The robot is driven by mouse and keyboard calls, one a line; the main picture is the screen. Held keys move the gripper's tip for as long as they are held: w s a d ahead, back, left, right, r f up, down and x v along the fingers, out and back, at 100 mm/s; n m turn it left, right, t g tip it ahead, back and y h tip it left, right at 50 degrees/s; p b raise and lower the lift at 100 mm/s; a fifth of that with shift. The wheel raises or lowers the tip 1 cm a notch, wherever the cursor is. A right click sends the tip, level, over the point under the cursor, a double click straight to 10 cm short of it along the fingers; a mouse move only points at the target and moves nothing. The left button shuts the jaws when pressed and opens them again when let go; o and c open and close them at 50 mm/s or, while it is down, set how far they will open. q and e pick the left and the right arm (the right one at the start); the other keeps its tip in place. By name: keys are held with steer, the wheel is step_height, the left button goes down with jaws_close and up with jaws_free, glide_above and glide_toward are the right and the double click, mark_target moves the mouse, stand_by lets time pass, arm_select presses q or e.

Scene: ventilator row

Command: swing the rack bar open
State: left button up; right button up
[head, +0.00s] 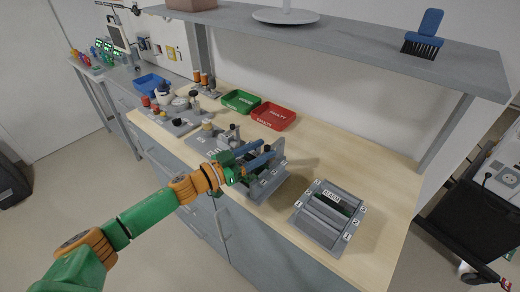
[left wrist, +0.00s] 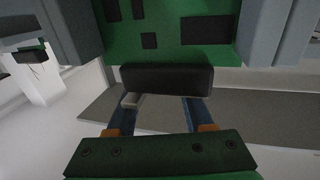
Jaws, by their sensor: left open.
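The rack (head: 262,187) is a grey frame near the bench's front edge, partly hidden by my left gripper (head: 267,150). In the left wrist view, a green board (left wrist: 215,55) with dark chips stands between two grey uprights. A black bar (left wrist: 167,80) runs across the board's lower edge. My left gripper (left wrist: 163,101) is open, its two blue fingers pointing at the bar with a gap between them. A small grey peg (left wrist: 131,100) shows by the left finger. I cannot tell whether the fingers touch the bar. My right gripper is out of view.
A second grey rack (head: 322,236) with a label and numbered tags stands to the right. Behind are a red tray (head: 274,117) and a green tray (head: 240,101). A grey shelf (head: 360,33) hangs above the bench. The bench's right back is clear.

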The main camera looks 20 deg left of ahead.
arm_select(q)
jaws_close()
stand_by(1.4)
